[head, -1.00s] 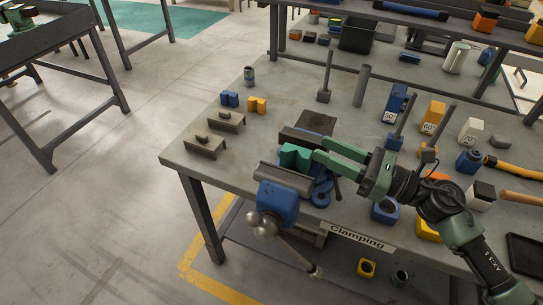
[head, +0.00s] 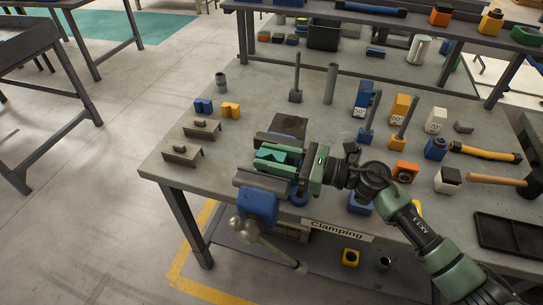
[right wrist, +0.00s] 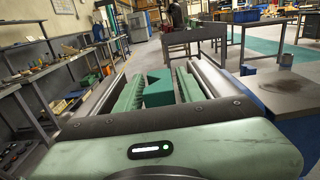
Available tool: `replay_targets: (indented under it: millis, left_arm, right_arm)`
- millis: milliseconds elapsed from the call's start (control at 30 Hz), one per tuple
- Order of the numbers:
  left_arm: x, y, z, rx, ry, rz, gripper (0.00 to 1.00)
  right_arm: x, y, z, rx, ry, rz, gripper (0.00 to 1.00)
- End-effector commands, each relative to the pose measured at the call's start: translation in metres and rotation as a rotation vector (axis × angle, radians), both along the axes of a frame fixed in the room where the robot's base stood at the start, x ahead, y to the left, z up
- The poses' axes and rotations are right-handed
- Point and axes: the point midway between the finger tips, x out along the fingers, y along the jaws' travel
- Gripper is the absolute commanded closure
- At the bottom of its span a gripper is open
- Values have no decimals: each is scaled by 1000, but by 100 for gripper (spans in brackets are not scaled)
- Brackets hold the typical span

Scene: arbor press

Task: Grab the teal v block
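The teal v block (head: 277,157) sits at the bench vise (head: 259,199), near its jaws, at the front left of the bench. My right gripper (head: 275,160) reaches over the vise from the right, one finger on each side of the block. In the right wrist view the block (right wrist: 158,88) stands between the two green finger pads (right wrist: 160,90). Narrow gaps seem to show beside it, so the gripper looks open around it. The fingers hide part of the block and the vise jaws. My left gripper is in neither view.
Blue, orange and white angle blocks (head: 399,110) and a hammer (head: 505,182) are to the right. The vise handle (head: 272,250) hangs over the front edge.

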Motion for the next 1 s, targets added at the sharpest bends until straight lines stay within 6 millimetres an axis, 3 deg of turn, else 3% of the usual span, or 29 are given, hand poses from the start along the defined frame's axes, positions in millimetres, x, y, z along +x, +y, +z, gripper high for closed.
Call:
replay_targets:
  millis: [133, 300, 1000]
  left_arm:
    - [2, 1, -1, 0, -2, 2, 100]
    - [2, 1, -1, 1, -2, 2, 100]
    - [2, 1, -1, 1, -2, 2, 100]
  right_arm:
    - [0, 0, -1, 0, 0, 0, 62]
    - [0, 0, -1, 0, 0, 0, 100]
    - [0, -1, 0, 0, 0, 0, 100]
